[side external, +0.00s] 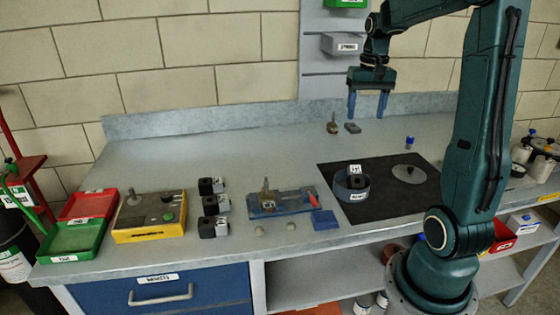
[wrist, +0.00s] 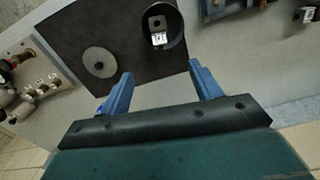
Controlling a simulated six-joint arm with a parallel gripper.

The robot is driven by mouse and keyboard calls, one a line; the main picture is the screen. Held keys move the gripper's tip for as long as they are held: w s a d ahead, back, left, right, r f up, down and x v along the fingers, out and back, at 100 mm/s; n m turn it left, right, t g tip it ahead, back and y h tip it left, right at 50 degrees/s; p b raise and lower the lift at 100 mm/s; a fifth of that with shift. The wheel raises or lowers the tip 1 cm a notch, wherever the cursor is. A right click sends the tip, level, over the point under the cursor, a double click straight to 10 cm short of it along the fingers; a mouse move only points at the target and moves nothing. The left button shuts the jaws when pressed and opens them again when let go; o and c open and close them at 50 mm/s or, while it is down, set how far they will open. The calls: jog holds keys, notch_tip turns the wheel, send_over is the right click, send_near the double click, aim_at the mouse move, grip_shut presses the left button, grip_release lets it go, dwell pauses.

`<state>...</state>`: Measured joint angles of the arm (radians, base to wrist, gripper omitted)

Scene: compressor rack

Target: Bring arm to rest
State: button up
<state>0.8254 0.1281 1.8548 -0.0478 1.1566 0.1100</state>
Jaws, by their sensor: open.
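My gripper (side external: 368,104) hangs over the back part of the bench, fingers pointing down. Its two blue fingers are apart with nothing between them. In the wrist view my gripper (wrist: 160,88) also shows open and empty. Below and beyond the fingers lies a dark mat (side external: 390,206) on the grey bench (side external: 190,163). On the mat are a dark round pot (side external: 351,190) with a labelled block (side external: 354,170) in it, and a grey disc lid (side external: 409,174) with a knob lying apart from the pot.
Small parts (side external: 352,128) lie on the bench beneath the gripper. A yellow test box (side external: 150,222), black blocks (side external: 213,207), a blue fixture (side external: 283,201), and red (side external: 88,205) and green (side external: 72,242) trays stand left. Wall bins (side external: 342,44) hang close behind my arm. Jars (side external: 541,166) stand right.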

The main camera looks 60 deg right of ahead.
jog(key=s+a+r+n+t, duration=0.1)
jog(key=s+a+n, duration=0.3)
jog(key=a, duration=0.9)
jog(key=s+a+r+n+t, duration=0.1)
jog(key=s+a+n+t, duration=0.3)
jog(key=a, duration=1)
jog(key=shift+r+n, duration=0.15)
jog(key=shift+n, duration=0.95)
